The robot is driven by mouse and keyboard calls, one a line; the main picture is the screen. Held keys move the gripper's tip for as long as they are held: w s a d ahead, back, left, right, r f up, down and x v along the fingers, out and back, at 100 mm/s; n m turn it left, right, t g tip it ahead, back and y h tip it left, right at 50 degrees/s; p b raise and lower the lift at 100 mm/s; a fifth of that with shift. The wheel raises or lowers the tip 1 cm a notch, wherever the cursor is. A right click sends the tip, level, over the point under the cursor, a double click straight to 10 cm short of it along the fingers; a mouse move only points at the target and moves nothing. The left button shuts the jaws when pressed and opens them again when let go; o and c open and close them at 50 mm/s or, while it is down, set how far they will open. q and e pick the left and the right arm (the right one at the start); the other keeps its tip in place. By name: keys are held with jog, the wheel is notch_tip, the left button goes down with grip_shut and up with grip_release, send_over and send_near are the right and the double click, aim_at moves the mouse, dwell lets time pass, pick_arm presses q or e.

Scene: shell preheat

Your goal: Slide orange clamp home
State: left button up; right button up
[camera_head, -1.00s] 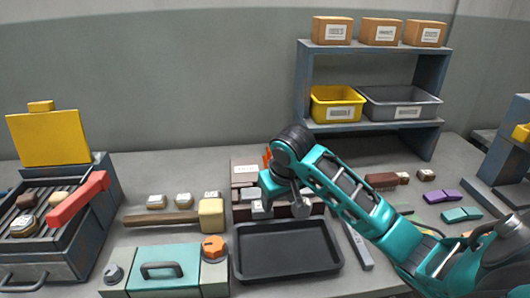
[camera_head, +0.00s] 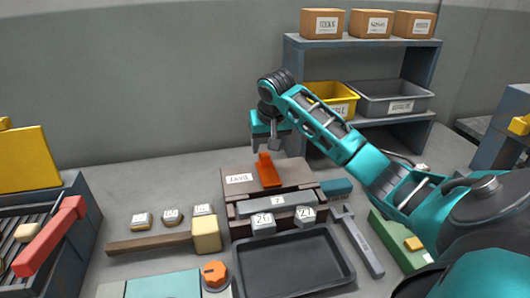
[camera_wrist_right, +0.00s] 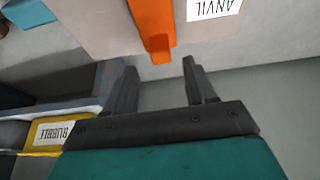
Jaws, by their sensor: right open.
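The orange clamp (camera_head: 267,172) sits on top of the brown anvil block (camera_head: 298,175), which bears a white ANVIL label. My right gripper (camera_head: 272,143) is above and behind the clamp, open and empty. In the right wrist view the clamp (camera_wrist_right: 153,25) lies ahead of and between the two open fingertips (camera_wrist_right: 160,70), apart from both. My left gripper is not in view.
A black tray (camera_head: 290,270) lies in front of the anvil, with a mallet (camera_head: 205,235) to its left and a flat grey tool (camera_head: 360,242) to its right. A shelf (camera_head: 360,125) with a yellow bin (camera_head: 333,97) stands behind my right arm.

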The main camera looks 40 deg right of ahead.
aim_at(265, 155)
jog(key=shift+x, duration=2.25)
grip_shut()
